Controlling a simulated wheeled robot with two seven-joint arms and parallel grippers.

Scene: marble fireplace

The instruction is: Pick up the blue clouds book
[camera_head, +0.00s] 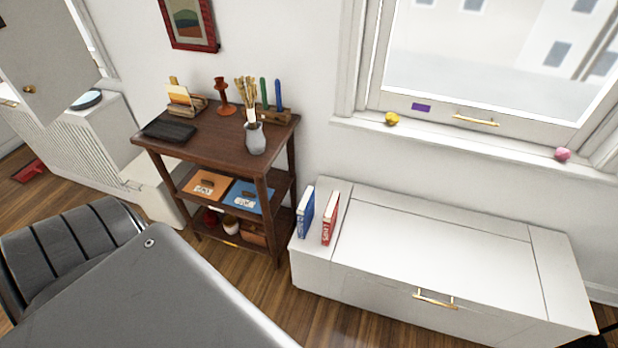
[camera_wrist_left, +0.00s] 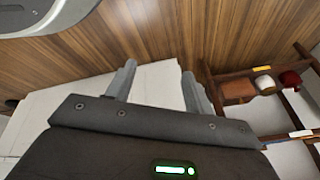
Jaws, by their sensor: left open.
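A blue book (camera_head: 305,215) with white lettering stands upright on the left end of a white chest (camera_head: 440,250) under the window. The lettering is too small to read surely. A red book (camera_head: 329,218) stands just to its right, a small gap apart. My left gripper (camera_wrist_left: 158,68) shows in the left wrist view with its two fingers spread and nothing between them. The white chest seems to lie behind the fingers there. No book shows in that view. Neither gripper shows in the head view.
A dark wooden shelf cart (camera_head: 215,145) stands left of the chest, with a grey vase (camera_head: 255,138) on top and orange and blue flat items (camera_head: 245,196) on its middle shelf. The chest lid is clear.

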